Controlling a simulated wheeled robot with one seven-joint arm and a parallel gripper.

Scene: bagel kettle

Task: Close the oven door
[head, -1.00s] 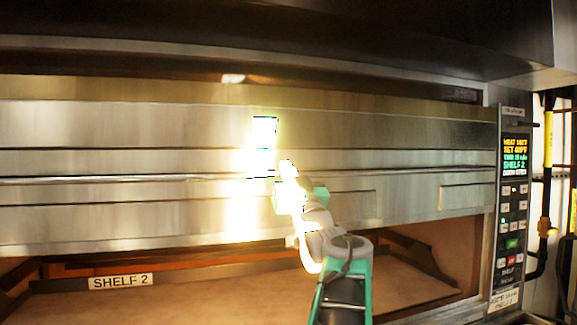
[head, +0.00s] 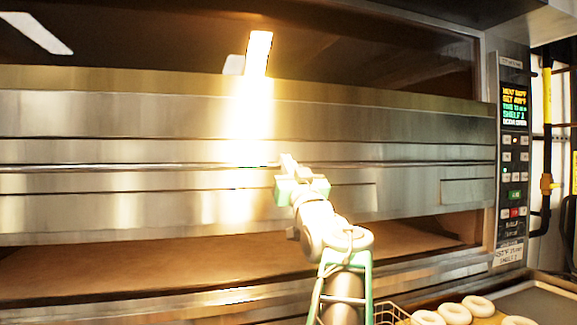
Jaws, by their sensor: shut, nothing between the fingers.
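The oven door (head: 120,115) is a wide brushed-steel panel with a dark window (head: 370,60) above it and a thin horizontal bar (head: 120,168) across it. Below its lower edge a gap shows the brown oven shelf (head: 130,270), so the door stands partly open. My gripper (head: 287,163) is in front of the door near mid-picture, at about the height of the bar. Its fingers are shut with nothing seen between them. Glare lies behind it, and I cannot tell whether the fingertips touch the door.
A control panel (head: 514,150) with a lit display stands right of the door. Yellow and black pipes (head: 547,120) run beyond it. At lower right are several pale bagels (head: 455,313), a wire basket (head: 392,314) and a tray (head: 545,300).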

